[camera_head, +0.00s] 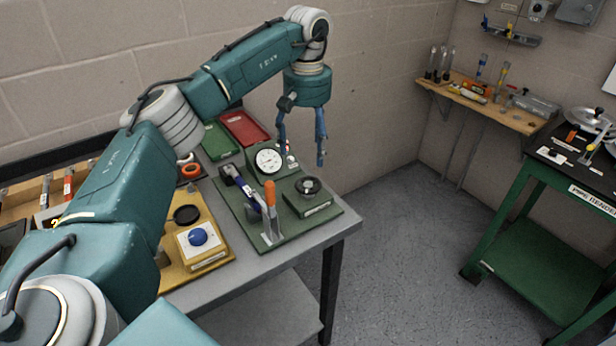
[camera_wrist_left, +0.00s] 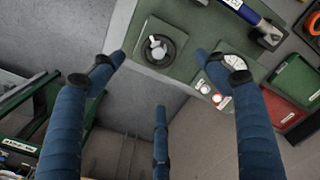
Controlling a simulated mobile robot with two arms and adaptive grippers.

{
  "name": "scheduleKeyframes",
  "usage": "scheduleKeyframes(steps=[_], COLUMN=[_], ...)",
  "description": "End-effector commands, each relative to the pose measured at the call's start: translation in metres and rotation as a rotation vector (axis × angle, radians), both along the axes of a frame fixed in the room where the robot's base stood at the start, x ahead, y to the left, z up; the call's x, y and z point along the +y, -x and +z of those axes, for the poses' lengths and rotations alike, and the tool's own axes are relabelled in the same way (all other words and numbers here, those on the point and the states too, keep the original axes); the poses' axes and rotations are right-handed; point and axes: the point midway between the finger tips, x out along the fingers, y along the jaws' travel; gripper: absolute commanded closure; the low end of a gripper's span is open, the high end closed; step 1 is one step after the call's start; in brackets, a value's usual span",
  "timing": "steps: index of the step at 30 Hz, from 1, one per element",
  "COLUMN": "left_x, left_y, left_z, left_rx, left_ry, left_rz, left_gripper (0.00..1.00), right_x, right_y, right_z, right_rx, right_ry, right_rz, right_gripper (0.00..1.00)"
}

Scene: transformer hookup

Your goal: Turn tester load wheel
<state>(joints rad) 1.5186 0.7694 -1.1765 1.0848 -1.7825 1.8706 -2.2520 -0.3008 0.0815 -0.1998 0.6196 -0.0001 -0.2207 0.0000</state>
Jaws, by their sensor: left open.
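The tester's load wheel (camera_head: 308,186) is a black round handwheel on a small green box at the right of the tester's green base plate (camera_head: 334,213). It also shows in the left wrist view, where the wheel (camera_wrist_left: 158,49) lies between the spread fingers. The dial gauge (camera_head: 268,160) stands on a green housing behind it. My left gripper (camera_head: 302,160) is open and empty, above and behind the wheel, with its blue fingers pointing down. In the left wrist view the left gripper (camera_wrist_left: 158,75) shows several blue fingers, apart from the wheel. My right gripper is not in view.
An orange-handled lever (camera_head: 270,195) stands left of the wheel. A yellow unit with a blue button (camera_head: 198,236) is farther left. Red (camera_head: 244,127) and green (camera_head: 218,142) trays lie behind. Free floor separates the grey bench (camera_head: 310,244) from the green cart (camera_head: 545,270).

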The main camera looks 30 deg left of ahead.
Motion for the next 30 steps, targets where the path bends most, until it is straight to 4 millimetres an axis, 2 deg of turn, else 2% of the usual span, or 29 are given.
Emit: scheduleKeyframes(steps=[9, 15, 21, 28, 29, 30], left_x=[-0.001, -0.002, -0.002, -0.002, -0.002, -0.002], left_y=[0.001, 0.001, 0.000, 0.000, 0.000, 0.000], left_z=[-0.057, -0.087, -0.099, -0.101, -0.101, -0.101], left_rx=[0.004, 0.001, -0.001, -0.002, -0.002, -0.002], left_ry=[0.004, 0.003, 0.005, 0.005, 0.005, 0.005], left_rz=[-0.001, 0.000, 0.000, 0.000, 0.000, 0.000], left_gripper=[0.26, 0.26, 0.26, 0.26, 0.28, 0.36], right_x=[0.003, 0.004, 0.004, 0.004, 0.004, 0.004], right_y=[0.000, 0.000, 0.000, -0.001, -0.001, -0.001], right_z=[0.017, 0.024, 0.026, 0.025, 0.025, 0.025], right_rx=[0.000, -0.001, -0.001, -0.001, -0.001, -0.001], right_ry=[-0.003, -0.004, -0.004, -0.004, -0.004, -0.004], right_rz=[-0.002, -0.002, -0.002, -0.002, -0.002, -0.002], right_gripper=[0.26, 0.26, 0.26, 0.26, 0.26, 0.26])
